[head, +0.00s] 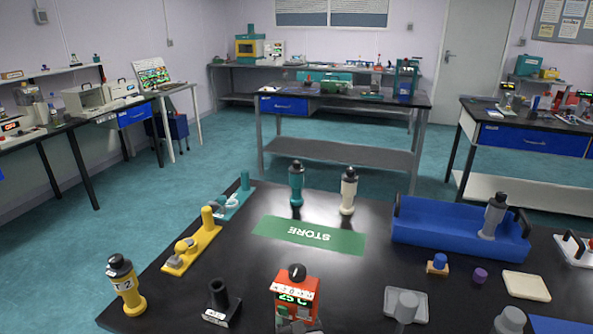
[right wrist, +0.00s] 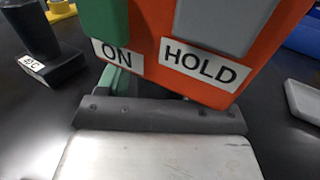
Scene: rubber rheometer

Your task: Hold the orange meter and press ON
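The orange meter (head: 296,290) stands upright near the front edge of the black table in the head view, with a black knob on top and a lit green display. In the right wrist view the meter's lower front (right wrist: 258,75) fills the top, with a green part above the ON label (right wrist: 117,54) and a grey pad above the HOLD label (right wrist: 198,63). My right gripper (right wrist: 160,115) shows as a dark bar and metal plate just below the meter. Its fingertips cannot be made out, nor whether it touches the meter. My left gripper is in neither view.
A black holder (head: 221,303) stands left of the meter, and a yellow bottle (head: 125,285) farther left. A grey block (head: 404,306) is to the right. A green STORE mat (head: 308,235) lies behind, and a blue tray (head: 440,232) sits at back right.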

